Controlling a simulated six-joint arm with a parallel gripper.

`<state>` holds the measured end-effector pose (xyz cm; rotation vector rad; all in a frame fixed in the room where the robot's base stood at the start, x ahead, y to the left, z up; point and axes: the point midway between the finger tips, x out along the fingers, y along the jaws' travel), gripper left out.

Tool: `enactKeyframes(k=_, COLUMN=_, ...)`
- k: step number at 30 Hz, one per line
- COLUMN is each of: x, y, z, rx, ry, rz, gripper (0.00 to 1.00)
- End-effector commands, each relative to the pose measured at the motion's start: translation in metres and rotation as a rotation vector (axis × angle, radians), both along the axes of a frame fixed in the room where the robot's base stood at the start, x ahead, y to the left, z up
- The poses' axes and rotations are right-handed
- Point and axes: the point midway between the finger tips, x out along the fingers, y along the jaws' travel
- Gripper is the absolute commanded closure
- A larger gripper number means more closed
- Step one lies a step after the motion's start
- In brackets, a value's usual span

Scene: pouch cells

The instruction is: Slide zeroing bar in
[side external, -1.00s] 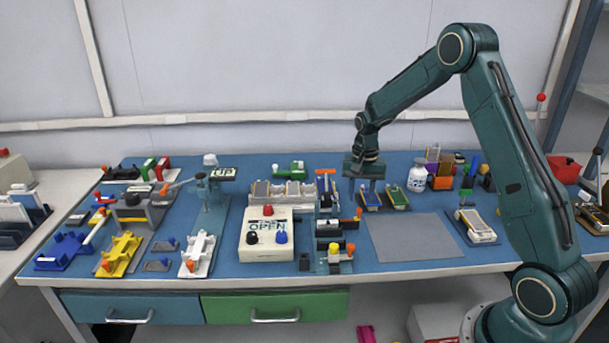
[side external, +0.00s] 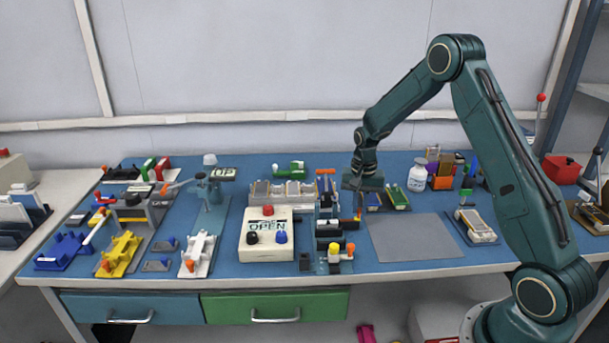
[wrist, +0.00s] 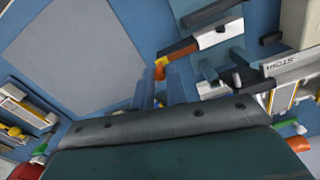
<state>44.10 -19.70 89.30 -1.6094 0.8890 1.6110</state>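My gripper (side external: 357,207) hangs low over the table, at the right side of a small dark fixture (side external: 329,228). In the wrist view my two grey-blue fingers (wrist: 161,88) stand apart. An orange-tipped bar end (wrist: 160,68) lies just beyond the fingertips, roughly in line with the gap between them. It looks like the end of the zeroing bar, joined to the fixture's side, but I cannot tell for sure. The orange tip also shows beside my fingers in the side view (side external: 357,215). I see no clear contact, and the fingers partly hide this area.
A grey mat (side external: 415,237) lies bare right of the fixture. A white jar (side external: 418,178) stands farther right.

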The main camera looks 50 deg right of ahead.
Motion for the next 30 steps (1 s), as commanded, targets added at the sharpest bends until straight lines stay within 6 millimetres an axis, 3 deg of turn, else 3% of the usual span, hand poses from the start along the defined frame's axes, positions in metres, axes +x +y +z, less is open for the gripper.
enactKeyframes(k=5, x=0.003, y=0.002, z=0.000, rx=0.000, ry=0.000, rz=0.001, gripper=1.00)
enactKeyframes(k=12, x=0.021, y=0.020, z=0.001, rx=0.000, ry=-0.002, rz=0.002, gripper=1.00)
enactKeyframes(k=20, x=0.022, y=0.021, z=0.001, rx=-0.001, ry=-0.003, rz=0.000, gripper=1.00)
enactKeyframes(k=21, x=0.022, y=0.021, z=0.001, rx=-0.001, ry=-0.003, rz=0.000, gripper=0.84)
enactKeyframes(k=24, x=0.022, y=0.021, z=0.001, rx=-0.001, ry=-0.003, rz=0.000, gripper=0.64)
enactKeyframes(k=30, x=0.022, y=0.021, z=0.000, rx=0.000, ry=-0.001, rz=0.000, gripper=0.64)
